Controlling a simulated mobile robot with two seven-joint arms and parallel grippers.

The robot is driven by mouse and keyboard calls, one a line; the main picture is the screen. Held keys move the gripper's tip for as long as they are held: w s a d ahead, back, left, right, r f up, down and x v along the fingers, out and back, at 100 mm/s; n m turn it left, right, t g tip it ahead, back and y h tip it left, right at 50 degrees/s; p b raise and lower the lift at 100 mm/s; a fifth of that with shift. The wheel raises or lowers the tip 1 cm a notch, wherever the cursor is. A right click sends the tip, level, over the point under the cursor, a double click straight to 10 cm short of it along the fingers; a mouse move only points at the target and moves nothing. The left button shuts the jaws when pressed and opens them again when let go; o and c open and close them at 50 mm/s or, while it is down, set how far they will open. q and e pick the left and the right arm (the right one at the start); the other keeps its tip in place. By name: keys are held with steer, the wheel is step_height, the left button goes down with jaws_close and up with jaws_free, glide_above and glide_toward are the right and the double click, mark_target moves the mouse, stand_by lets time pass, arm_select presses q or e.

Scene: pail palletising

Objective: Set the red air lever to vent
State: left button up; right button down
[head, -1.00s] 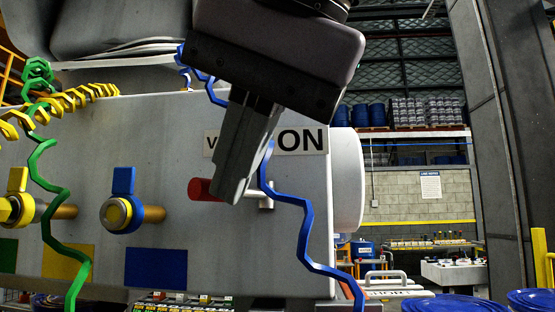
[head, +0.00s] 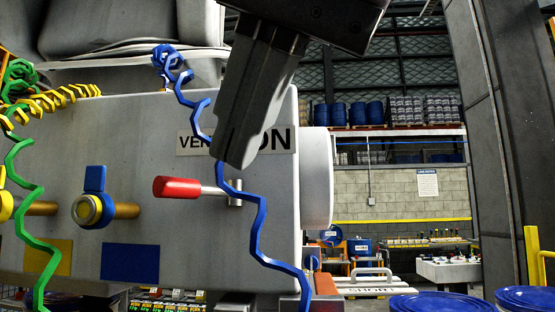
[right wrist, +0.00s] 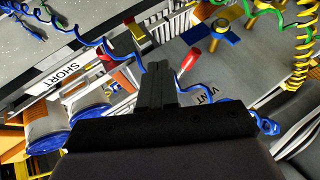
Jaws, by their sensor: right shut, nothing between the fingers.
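The red air lever (head: 178,187) sticks out to the left from its metal pivot on the grey panel, roughly level, on the VENT side. Above it the VENT/ON sign (head: 195,142) is partly covered by my right gripper (head: 234,160). That gripper is shut and empty, its fingers pointing down, in front of the sign and above the lever's shaft. In the right wrist view the red handle (right wrist: 190,63) lies just right of the shut fingers (right wrist: 155,70), with a gap between them. My left gripper is not in view.
A coiled blue hose (head: 258,225) hangs down past the lever pivot and close by the fingers. A blue-handled valve (head: 95,208) is left on the panel (head: 100,140), with green (head: 22,165) and yellow hoses beyond. Blue drum lids (head: 440,303) stand at lower right.

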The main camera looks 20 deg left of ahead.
steer(key=s+d+r, duration=0.1)
steer(key=s+r, duration=0.3)
steer(key=r, duration=0.1)
steer(key=shift+d, duration=0.3)
stand_by(0.4)
